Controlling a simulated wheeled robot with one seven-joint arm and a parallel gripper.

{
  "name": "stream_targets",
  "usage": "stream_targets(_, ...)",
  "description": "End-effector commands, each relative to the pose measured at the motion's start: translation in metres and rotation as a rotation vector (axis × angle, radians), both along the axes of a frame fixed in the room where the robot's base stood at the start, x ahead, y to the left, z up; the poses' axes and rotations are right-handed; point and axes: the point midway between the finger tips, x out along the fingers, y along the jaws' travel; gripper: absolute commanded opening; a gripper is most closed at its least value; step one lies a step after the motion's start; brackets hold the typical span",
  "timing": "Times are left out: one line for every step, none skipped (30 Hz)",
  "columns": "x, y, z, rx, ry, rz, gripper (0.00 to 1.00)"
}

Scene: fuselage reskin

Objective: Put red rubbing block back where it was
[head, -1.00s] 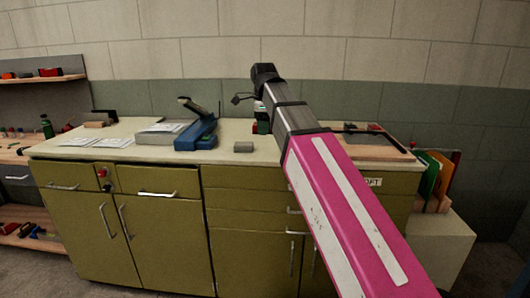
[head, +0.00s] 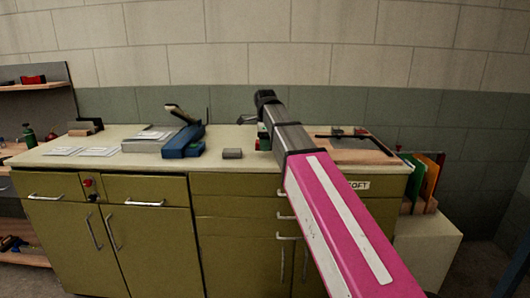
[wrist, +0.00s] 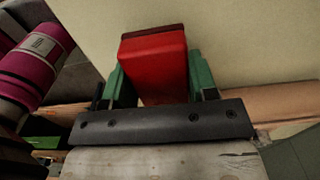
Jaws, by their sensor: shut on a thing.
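The red rubbing block (wrist: 155,65) fills the middle of the wrist view, held between the two green fingers of my gripper (wrist: 157,85). My gripper is shut on it. The block is mostly hidden there behind the arm. I cannot tell whether the block touches the countertop.
A small grey block (head: 232,153) lies left of my gripper. A blue tool (head: 184,142) and paper sheets (head: 98,152) lie further left. A wooden-edged tray (head: 350,154) is to the right. Coloured folders (head: 428,178) stand beyond the counter's right end. Bare counter shows around the grey block.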

Motion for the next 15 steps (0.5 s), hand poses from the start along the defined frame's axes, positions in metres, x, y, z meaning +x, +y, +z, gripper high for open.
stream_targets(-0.001, 0.000, -0.007, -0.001, 0.002, 0.000, 0.27)
stream_targets(-0.001, 0.000, -0.012, -0.001, 0.002, 0.000, 0.27)
stream_targets(-0.002, 0.000, -0.017, -0.001, 0.003, 0.000, 0.27)
stream_targets(-0.002, 0.000, -0.021, -0.001, 0.003, 0.000, 0.27)
stream_targets(-0.001, 0.000, -0.025, -0.001, 0.002, 0.000, 0.27)
stream_targets(-0.001, 0.000, -0.030, 0.000, 0.002, 0.000, 0.27)
stream_targets(-0.001, 0.000, -0.032, 0.000, 0.001, 0.000, 0.27)
stream_targets(-0.001, 0.000, -0.033, 0.000, 0.001, 0.000, 0.27)
stream_targets(-0.001, 0.000, -0.034, 0.000, 0.001, 0.000, 0.27)
stream_targets(-0.001, 0.000, -0.033, 0.000, 0.001, 0.000, 0.27)
stream_targets(-0.001, 0.000, -0.033, 0.000, 0.001, 0.000, 0.27)
stream_targets(-0.001, 0.000, -0.033, 0.000, 0.001, 0.000, 0.27)
stream_targets(-0.001, 0.000, -0.033, 0.000, 0.001, 0.000, 0.27)
stream_targets(-0.001, 0.000, -0.033, 0.000, 0.001, 0.000, 0.27)
stream_targets(-0.001, 0.000, -0.033, 0.000, 0.001, 0.000, 0.27)
